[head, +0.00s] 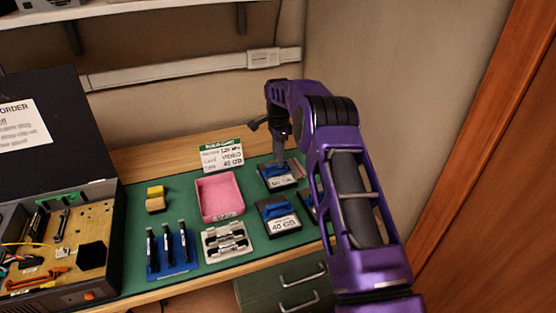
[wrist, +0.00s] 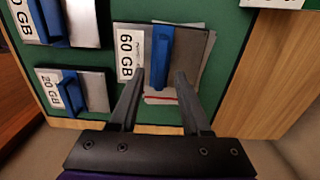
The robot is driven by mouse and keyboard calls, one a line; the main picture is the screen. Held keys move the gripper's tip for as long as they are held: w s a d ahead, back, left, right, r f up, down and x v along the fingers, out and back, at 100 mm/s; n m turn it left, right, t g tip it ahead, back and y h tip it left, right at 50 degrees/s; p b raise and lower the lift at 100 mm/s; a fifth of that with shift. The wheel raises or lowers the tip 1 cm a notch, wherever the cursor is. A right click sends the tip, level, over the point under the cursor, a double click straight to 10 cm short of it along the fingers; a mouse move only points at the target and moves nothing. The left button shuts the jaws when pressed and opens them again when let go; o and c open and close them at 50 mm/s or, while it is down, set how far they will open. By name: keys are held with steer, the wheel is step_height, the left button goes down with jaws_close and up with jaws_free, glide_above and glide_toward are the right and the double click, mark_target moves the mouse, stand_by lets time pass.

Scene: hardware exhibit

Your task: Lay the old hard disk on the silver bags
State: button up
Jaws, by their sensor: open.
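A hard disk labelled 60 GB (wrist: 125,50) with a blue grip (wrist: 160,55) is under my gripper (wrist: 160,76). It lies on or over pale, silvery flat sheets (wrist: 197,75), probably the silver bags, which show at its right and lower edges. My gripper is open, with one finger on each side of the blue grip; whether they touch it I cannot tell. In the head view my gripper (head: 279,158) points down at this disk (head: 283,182). A 40 GB disk (head: 283,224) lies in front of it. A 20 GB disk (wrist: 75,95) shows in the wrist view.
A pink tray (head: 219,197), a grey holder (head: 226,243) and a blue rack (head: 172,255) stand on the green mat. An open computer case (head: 60,255) is at left. A sign (head: 221,155) stands behind the tray. Wall and wood panel are close at right.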

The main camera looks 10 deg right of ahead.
step_height(320, 180, up, 10)
steer(key=shift+r+p, duration=0.25)
steer(key=shift+p, duration=0.05)
